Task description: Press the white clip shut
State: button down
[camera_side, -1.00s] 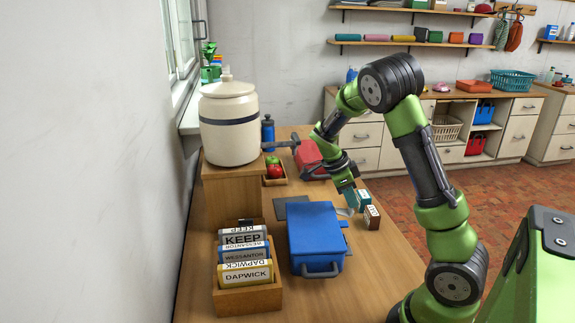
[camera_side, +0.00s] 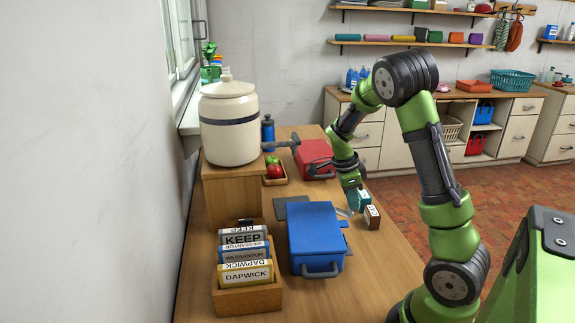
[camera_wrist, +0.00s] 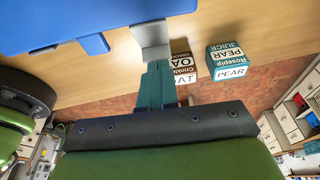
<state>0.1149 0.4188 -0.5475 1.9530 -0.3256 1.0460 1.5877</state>
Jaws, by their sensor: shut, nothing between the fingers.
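The blue tub (camera_side: 315,236) with a blue lid stands on the wooden counter. The white clip (camera_side: 343,212) is at its right edge, sticking out from the side, small and partly hidden in the side view. In the wrist view the clip (camera_wrist: 152,38) is a pale block next to the blue lid (camera_wrist: 95,22). My gripper (camera_side: 353,205) is shut and empty, just beside the clip. In the wrist view my closed teal fingertips (camera_wrist: 157,64) line up with the clip's near end; I cannot tell whether they touch it.
A brown cracker box (camera_side: 372,217) and a teal juice carton (camera_side: 364,198) stand close right of the gripper. A red box (camera_side: 315,157) and a fruit tray (camera_side: 274,180) are behind. A file holder (camera_side: 248,299) is front left, and a crock (camera_side: 229,125) stands back left.

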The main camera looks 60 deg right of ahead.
jog(key=t+y, duration=0.1)
jog(key=f+t+y, duration=0.1)
jog(key=s+f+t+y, duration=0.1)
jog(key=t, duration=0.1)
jog(key=shift+d+f, duration=0.15)
jog(key=shift+d, duration=0.25)
jog(key=shift+f+t+y, duration=0.7)
jog(key=shift+t+y, duration=0.2)
jog(key=shift+t, duration=0.2)
jog(key=shift+f+t+y, duration=0.55)
jog(key=shift+t+y, duration=0.15)
jog(key=shift+t, duration=0.2)
jog(key=shift+w+a, duration=0.1)
jog(key=shift+r, duration=0.9)
